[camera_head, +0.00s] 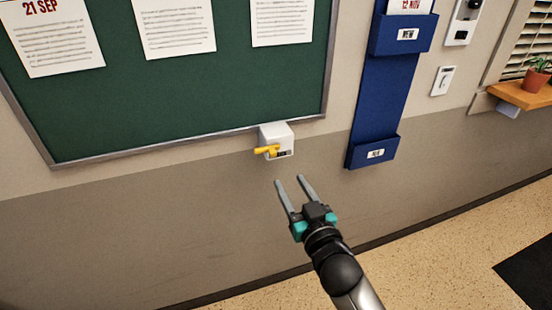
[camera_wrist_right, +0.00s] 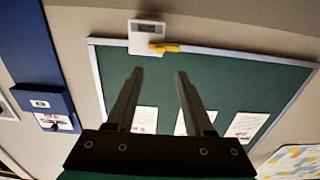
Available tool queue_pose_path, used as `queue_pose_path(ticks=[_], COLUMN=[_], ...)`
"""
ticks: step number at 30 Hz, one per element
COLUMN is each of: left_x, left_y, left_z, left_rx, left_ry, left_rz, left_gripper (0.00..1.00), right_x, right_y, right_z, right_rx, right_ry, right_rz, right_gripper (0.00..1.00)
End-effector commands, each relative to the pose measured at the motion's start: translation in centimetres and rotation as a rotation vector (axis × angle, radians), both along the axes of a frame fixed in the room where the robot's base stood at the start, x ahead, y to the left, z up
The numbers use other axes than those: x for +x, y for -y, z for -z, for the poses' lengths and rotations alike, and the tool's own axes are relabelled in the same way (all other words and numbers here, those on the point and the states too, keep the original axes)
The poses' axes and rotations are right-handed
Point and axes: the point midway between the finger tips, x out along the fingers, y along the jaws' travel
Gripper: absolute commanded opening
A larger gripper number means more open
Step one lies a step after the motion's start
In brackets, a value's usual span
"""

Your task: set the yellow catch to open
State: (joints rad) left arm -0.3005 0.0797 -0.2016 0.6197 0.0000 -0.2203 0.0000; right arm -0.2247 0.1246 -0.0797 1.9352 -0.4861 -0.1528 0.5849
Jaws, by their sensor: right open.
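The yellow catch (camera_head: 266,150) is a small lever on the front of a white box (camera_head: 277,135) fixed to the wall at the lower edge of the green board. The lever points left in the head view. The catch (camera_wrist_right: 163,48) and the box (camera_wrist_right: 146,37) also show at the top of the right wrist view. My right gripper (camera_head: 293,180) is open and empty, below the box and apart from it. Its two fingers (camera_wrist_right: 155,72) point toward the box in the right wrist view. My left gripper is not in view.
A green notice board (camera_head: 200,95) with papers hangs above the box. A blue wall rack (camera_head: 378,95) is to its right, then a light switch (camera_head: 443,80) and a wooden shelf (camera_head: 525,95) with a potted plant (camera_head: 537,75). The wall below the box is bare.

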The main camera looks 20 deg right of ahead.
Motion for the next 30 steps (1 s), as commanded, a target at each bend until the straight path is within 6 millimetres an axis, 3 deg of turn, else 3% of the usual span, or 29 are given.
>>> queue_pose_path(ticks=[18, 30], left_x=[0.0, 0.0], left_y=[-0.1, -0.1], left_z=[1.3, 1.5], left_rx=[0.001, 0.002], left_ry=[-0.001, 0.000], left_rz=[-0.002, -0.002], left_gripper=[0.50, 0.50], right_x=[9.1, 10.9], right_y=[-0.3, -0.4], right_z=[0.1, 0.0], right_rx=[-0.002, -0.001], right_ry=[-0.001, -0.001], right_rz=[0.000, 0.000], right_gripper=[0.53, 0.53])
